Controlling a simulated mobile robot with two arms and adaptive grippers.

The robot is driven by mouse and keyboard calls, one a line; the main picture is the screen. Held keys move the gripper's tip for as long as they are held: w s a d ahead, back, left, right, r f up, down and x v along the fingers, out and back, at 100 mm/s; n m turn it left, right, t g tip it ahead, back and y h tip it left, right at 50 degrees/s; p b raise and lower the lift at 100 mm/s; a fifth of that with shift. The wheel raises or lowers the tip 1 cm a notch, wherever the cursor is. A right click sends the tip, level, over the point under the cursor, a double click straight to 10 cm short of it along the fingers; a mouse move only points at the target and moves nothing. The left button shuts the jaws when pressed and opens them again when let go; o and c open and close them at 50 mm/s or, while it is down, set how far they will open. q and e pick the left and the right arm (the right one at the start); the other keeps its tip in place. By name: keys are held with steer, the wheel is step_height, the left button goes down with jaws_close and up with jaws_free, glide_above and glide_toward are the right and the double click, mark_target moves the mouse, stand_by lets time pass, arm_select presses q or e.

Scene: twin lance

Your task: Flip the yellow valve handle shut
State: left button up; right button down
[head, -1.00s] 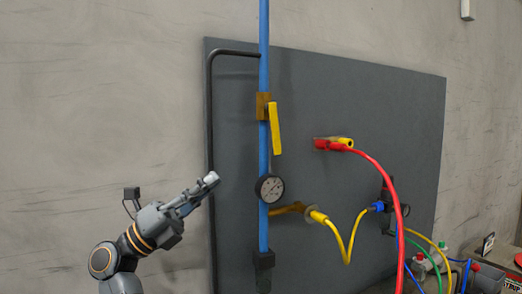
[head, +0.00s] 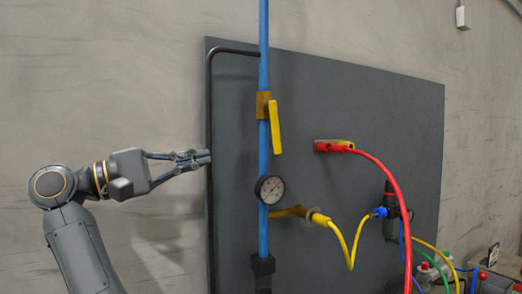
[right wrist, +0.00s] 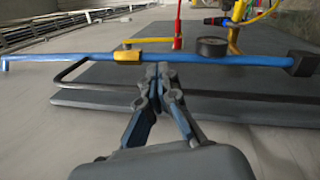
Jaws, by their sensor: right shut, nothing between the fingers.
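The yellow valve handle (head: 276,128) hangs down from a brass valve body (head: 263,104) on the vertical blue pipe (head: 263,222). It lies nearly along the pipe, just to its right. In the right wrist view the handle (right wrist: 150,41) shows beyond the pipe, near the brass body (right wrist: 127,56). My right gripper (head: 206,157) is shut and empty. My left gripper is out of view.
A black bent tube (head: 209,110) runs left of the blue pipe on the grey panel (head: 370,115). A round gauge (head: 270,189) sits below the valve. Red (head: 397,200) and yellow (head: 352,245) hoses hang at right. Bare wall lies left of the panel.

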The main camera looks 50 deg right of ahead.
mark_target(274, 142)
steer(key=m, duration=0.2)
steer(key=shift+a+r+m+t, duration=0.15)
steer(key=shift+r+m+t, duration=0.1)
steer(key=shift+m+t, duration=0.05)
steer(key=p+x, duration=0.3)
steer(key=x, duration=1)
steer(key=shift+f, duration=0.1)
steer(key=shift+s+d+p, duration=0.15)
steer(key=shift+d+p, duration=0.25)
steer(key=shift+d, duration=0.2)
steer(key=shift+f, duration=0.1)
